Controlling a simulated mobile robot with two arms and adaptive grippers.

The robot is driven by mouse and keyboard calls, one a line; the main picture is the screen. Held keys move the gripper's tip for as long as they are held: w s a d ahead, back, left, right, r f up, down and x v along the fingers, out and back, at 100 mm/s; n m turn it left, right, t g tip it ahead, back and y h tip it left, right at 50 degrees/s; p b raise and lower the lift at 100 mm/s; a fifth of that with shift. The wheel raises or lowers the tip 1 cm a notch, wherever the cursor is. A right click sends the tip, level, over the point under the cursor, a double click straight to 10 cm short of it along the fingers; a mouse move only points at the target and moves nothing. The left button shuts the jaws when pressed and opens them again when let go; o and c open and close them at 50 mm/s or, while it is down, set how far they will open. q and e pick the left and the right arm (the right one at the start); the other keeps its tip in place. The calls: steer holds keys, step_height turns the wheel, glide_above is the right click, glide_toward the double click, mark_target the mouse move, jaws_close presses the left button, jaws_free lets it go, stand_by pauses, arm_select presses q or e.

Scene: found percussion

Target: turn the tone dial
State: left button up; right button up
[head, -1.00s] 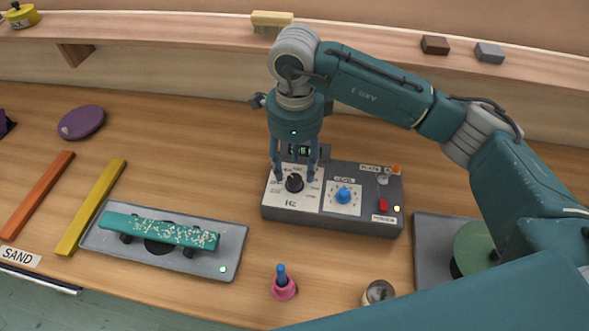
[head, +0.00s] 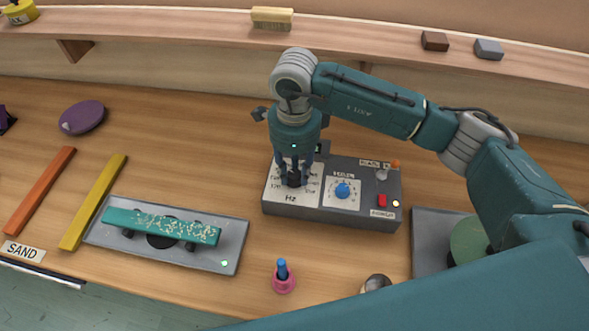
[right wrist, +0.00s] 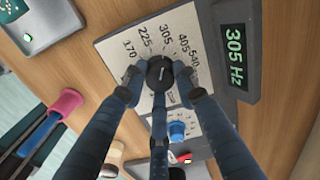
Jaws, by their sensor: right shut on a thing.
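The grey tone box (head: 330,210) stands on the bench with a white Hz dial plate on its left. The black tone dial (head: 293,179) sits on that plate; in the right wrist view the dial (right wrist: 160,72) lies between my fingers, near printed numbers from 170 to 540. The display (right wrist: 234,55) reads 305 Hz. My right gripper (head: 293,182) points down and is shut on the dial, and it also shows in the right wrist view (right wrist: 160,85). Its fingers partly hide the dial in the head view. My left gripper is not in view.
A blue level knob (head: 342,190) and a red switch (head: 382,200) are right of the dial. A pink cup (head: 284,283) and a round metal thing (head: 376,283) stand in front.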

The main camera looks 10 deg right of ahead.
mark_target(295, 174)
steer(key=shift+f+m+b, duration=0.15)
steer(key=shift+m+b, duration=1.15)
steer(key=shift+b, duration=0.25)
steer(key=shift+r+m+b, duration=0.2)
steer(key=shift+m+b, duration=1.05)
steer(key=shift+m, duration=0.35)
steer(key=o, duration=1.1)
steer(key=shift+o, duration=0.2)
step_height(295, 174, up, 12)
